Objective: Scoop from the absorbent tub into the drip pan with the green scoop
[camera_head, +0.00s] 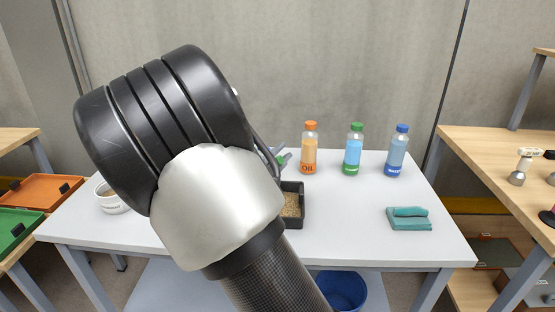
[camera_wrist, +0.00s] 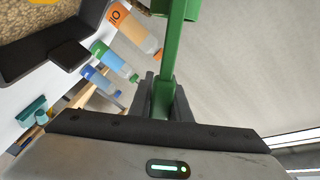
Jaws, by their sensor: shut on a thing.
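In the wrist view my gripper (camera_wrist: 165,98) is shut on the handle of the green scoop (camera_wrist: 167,55). The scoop's far end runs out of the top of that view. In the head view only a small green bit of the scoop (camera_head: 281,160) shows beside my arm, at the tip of my gripper (camera_head: 284,156). The black drip pan (camera_head: 301,213) stands mid-table, partly hidden by my arm, with tan granules in it. Its dark rim also shows in the wrist view (camera_wrist: 40,63). The white absorbent tub (camera_head: 115,206) stands at the table's left, partly hidden by my arm.
An orange-capped oil bottle (camera_head: 309,150), a green-capped bottle (camera_head: 352,152) and a blue-capped bottle (camera_head: 396,153) stand along the back. Folded teal cloths (camera_head: 409,219) lie at right. A blue bucket (camera_head: 342,290) is below. The table's front right is clear.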

